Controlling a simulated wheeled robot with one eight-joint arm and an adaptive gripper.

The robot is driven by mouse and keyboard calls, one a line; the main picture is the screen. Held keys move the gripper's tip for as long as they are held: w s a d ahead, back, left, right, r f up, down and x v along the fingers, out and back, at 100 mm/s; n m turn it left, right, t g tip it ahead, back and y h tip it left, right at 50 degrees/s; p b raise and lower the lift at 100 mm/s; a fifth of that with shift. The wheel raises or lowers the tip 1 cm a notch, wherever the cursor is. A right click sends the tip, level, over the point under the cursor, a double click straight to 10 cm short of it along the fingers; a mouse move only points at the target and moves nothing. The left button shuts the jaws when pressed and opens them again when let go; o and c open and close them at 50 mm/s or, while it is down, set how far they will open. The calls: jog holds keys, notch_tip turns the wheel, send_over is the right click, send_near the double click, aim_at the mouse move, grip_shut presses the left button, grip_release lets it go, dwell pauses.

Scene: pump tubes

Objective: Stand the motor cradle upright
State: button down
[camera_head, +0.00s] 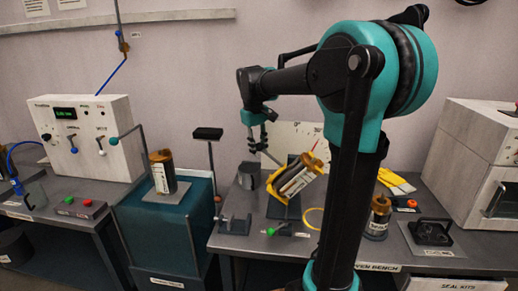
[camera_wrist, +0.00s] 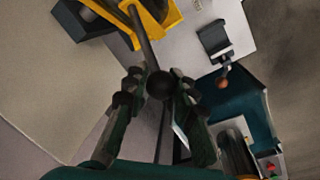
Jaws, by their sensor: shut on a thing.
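The motor cradle (camera_head: 320,166) is a yellow frame holding a dark cylinder with a white label (camera_head: 294,180). It is tilted on its stand on the bench, in front of a white angle plate (camera_head: 288,131). A thin lever (camera_head: 269,156) runs from the cradle side up to my gripper (camera_head: 257,143). In the wrist view, my gripper (camera_wrist: 160,92) is shut on the lever's dark round knob (camera_wrist: 160,84). The lever leads up to the yellow cradle (camera_wrist: 172,14), which is cut off by the top edge. The cradle's pivot is hard to make out.
A green knob (camera_head: 283,228) and yellow ring (camera_head: 314,224) are at the bench front. A capped cylinder (camera_head: 378,218) and dark clamp (camera_head: 433,232) stand right. Another cylinder (camera_head: 163,172) is on the teal cabinet (camera_head: 167,233). A black-topped post (camera_head: 208,134) stands left of the bench.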

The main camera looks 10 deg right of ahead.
jog(key=shift+a, duration=0.1)
jog(key=a+f+h, duration=0.1)
jog(key=a+f, duration=0.2)
jog(key=f, duration=0.8)
jog(key=shift+w+a, duration=0.2)
jog(key=shift+w, duration=0.25)
jog(key=shift+f, duration=0.1)
dwell(0.4)
jog(key=c, duration=1.2)
grip_release()
